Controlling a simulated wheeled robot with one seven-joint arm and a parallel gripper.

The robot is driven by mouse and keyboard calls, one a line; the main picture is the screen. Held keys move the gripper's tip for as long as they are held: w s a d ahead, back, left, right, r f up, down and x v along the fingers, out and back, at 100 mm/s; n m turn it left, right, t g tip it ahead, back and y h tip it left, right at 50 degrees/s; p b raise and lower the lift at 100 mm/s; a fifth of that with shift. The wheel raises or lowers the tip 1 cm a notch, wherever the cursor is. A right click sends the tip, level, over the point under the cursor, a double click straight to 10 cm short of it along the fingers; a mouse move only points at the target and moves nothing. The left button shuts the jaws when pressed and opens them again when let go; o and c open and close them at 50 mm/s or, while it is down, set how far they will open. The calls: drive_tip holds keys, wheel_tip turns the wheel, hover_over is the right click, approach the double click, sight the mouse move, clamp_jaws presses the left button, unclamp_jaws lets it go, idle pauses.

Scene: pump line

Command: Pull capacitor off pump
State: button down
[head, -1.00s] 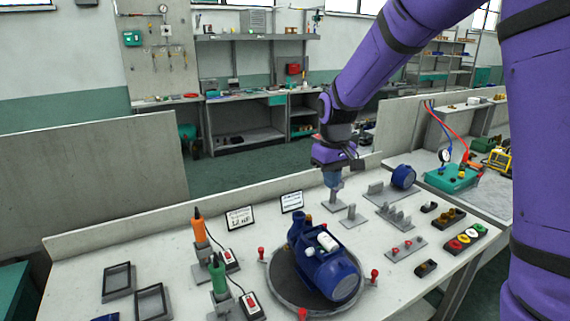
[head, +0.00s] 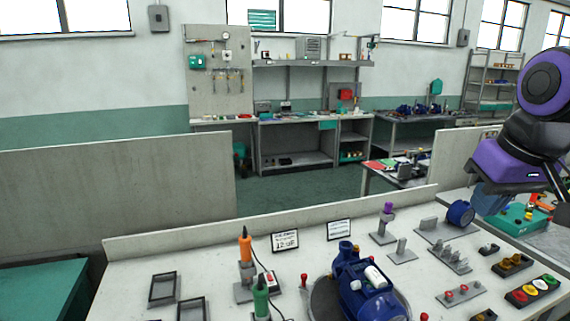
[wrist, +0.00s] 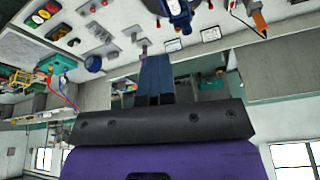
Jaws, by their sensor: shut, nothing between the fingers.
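The blue pump (head: 352,268) sits on a dark round turntable (head: 322,300) at the front of the bench. The white capacitor (head: 374,277) lies along the top of the pump. My gripper (head: 487,205) is shut and empty, raised over the right part of the bench, well apart from the pump. In the wrist view the closed blue fingers of my gripper (wrist: 156,62) show in the middle, with the pump (wrist: 180,12) at the top edge.
A purple-topped tool (head: 388,212) stands in a grey holder behind the pump. Orange (head: 246,246) and green (head: 261,297) corded tools stand to its left. Grey fixtures and a blue cylinder (head: 461,213) lie to the right. Empty frames (head: 162,288) lie at the left.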

drive_tip(key=s+t, duration=0.1)
drive_tip(key=s, duration=0.6)
drive_tip(key=shift+d+m+h, duration=0.3)
drive_tip(key=shift+d+m, duration=0.1)
drive_tip(key=c, duration=1.8)
unclamp_jaws()
drive_tip(key=shift+s, duration=0.25)
drive_tip(key=o, duration=0.7)
drive_tip(key=shift+s, duration=0.15)
drive_tip(key=o, duration=1.1)
drive_tip(key=w, duration=0.2)
drive_tip(key=shift+w+a+f, duration=0.1)
drive_tip(key=shift+w+f, duration=0.05)
drive_tip(key=shift+w, duration=0.25)
drive_tip(key=n+g, duration=0.3)
drive_tip(key=g, duration=0.2)
hover_over(376, 273)
wheel_tip(376, 273, down, 25)
drive_tip(key=shift+r, duration=0.2)
drive_tip(key=shift+f, duration=2.6)
